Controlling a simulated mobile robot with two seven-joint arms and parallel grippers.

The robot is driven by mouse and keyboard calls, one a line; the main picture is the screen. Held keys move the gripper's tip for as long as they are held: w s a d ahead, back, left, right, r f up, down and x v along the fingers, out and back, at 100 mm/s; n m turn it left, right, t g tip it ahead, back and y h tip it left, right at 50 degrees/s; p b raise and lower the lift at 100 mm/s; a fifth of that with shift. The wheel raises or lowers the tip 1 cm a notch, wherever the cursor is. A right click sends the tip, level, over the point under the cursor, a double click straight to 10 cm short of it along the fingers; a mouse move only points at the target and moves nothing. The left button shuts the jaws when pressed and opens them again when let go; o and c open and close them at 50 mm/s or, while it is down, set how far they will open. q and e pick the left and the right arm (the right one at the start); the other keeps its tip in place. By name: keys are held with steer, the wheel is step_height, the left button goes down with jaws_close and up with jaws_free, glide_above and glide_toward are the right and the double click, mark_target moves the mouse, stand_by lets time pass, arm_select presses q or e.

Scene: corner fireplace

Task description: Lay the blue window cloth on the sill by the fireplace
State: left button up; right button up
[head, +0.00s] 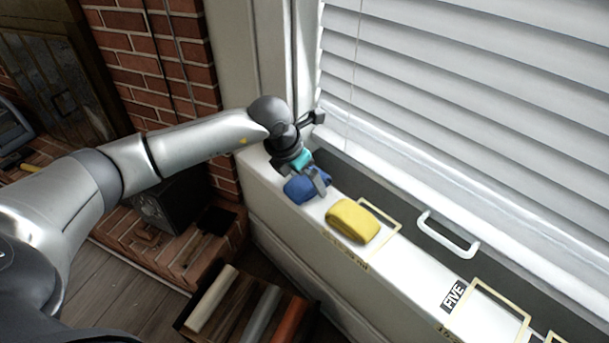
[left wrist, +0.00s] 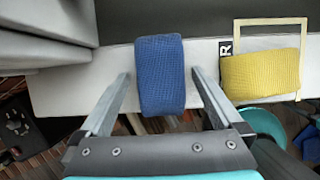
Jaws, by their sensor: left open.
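The blue window cloth (head: 304,187) is a folded block on the white sill (head: 262,170), at the end by the brick fireplace. It also shows in the left wrist view (left wrist: 160,75), in the middle, partly over the sill's front edge. My left gripper (head: 318,180) is right over the cloth. In the left wrist view its two fingers (left wrist: 159,76) stand apart, one on each side of the cloth, with gaps showing. Whether the cloth rests fully on the sill is clear only from the head view, where it seems to touch it. My right gripper is not in view.
A folded yellow cloth (head: 353,221) lies on the sill right of the blue one, partly in a cream outlined frame. White blinds (head: 470,110) hang behind. A crate with rolls (head: 247,307) stands below.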

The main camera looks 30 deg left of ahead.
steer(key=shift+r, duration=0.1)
arm_select(q)
steer(key=shift+r, duration=0.2)
steer(key=p+v, duration=0.2)
steer(key=v, duration=0.4)
steer(key=shift+s+r+p, duration=0.1)
steer(key=shift+r+p, duration=0.05)
steer(key=shift+p, duration=0.15)
steer(key=p+v, duration=0.2)
steer(key=v, duration=0.6)
steer(key=shift+r, duration=0.3)
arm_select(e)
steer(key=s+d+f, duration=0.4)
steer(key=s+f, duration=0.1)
